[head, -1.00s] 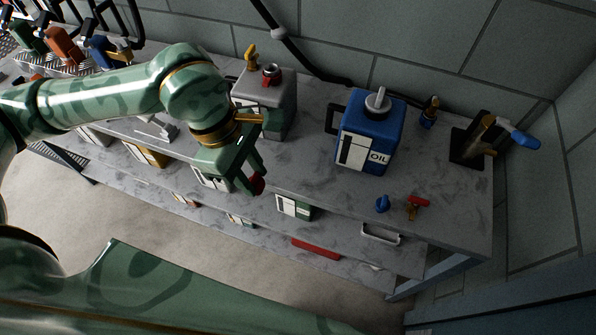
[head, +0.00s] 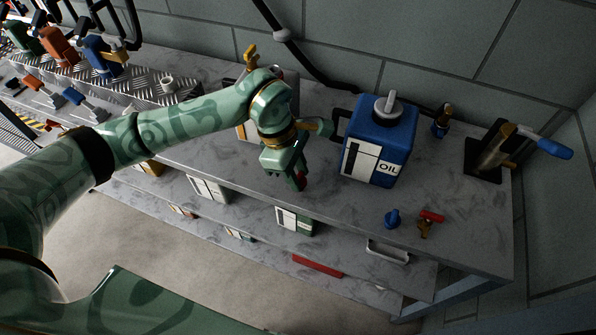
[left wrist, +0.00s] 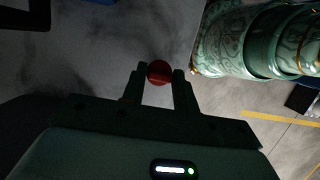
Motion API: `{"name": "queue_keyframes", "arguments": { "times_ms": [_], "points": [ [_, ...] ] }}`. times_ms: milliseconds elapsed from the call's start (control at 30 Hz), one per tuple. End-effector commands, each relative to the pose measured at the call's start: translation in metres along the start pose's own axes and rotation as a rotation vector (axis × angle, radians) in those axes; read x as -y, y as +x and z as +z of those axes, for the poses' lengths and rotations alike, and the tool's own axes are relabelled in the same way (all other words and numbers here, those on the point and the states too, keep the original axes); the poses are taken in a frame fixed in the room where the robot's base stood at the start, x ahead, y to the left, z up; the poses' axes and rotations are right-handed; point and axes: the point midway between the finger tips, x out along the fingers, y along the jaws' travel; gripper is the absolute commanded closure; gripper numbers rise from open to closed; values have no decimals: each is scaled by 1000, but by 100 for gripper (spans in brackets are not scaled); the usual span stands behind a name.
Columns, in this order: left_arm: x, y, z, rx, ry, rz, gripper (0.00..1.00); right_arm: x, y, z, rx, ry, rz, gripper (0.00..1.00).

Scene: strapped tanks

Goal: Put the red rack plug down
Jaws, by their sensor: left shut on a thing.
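The red rack plug (head: 302,179) is small and mostly hidden by my left fingers in the head view. In the left wrist view its round red end (left wrist: 159,72) shows between the two fingertips. My left gripper (head: 296,184) is shut on it, pointing down over the grey marbled worktop (head: 345,215), left of the blue oil can. The left wrist view shows both fingers (left wrist: 160,79), one on each side of the plug. I cannot tell whether the plug touches the worktop. My right gripper is in neither view.
The blue oil can (head: 378,140) stands close to the right of my gripper. A blue knob (head: 392,218) and a red-handled brass valve (head: 427,222) lie near the front right. A grey tank behind my wrist is mostly hidden. The worktop's front edge is near.

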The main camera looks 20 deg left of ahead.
Motion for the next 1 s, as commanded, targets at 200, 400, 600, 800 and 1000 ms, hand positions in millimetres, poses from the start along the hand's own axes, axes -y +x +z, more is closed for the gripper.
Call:
{"name": "queue_keyframes", "arguments": {
  "times_ms": [200,400,600,800,1000],
  "points": [
    [0,-1,0,-1,1,2,92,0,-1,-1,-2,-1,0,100],
    [0,0,0,-1,1,2,49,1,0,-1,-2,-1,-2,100],
    [0,0,0,-1,1,2,49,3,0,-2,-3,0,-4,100],
    [-1,-17,1,-2,2,7,49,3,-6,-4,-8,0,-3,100],
    [-1,-65,1,-3,1,10,49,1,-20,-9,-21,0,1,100]
  ]
}}
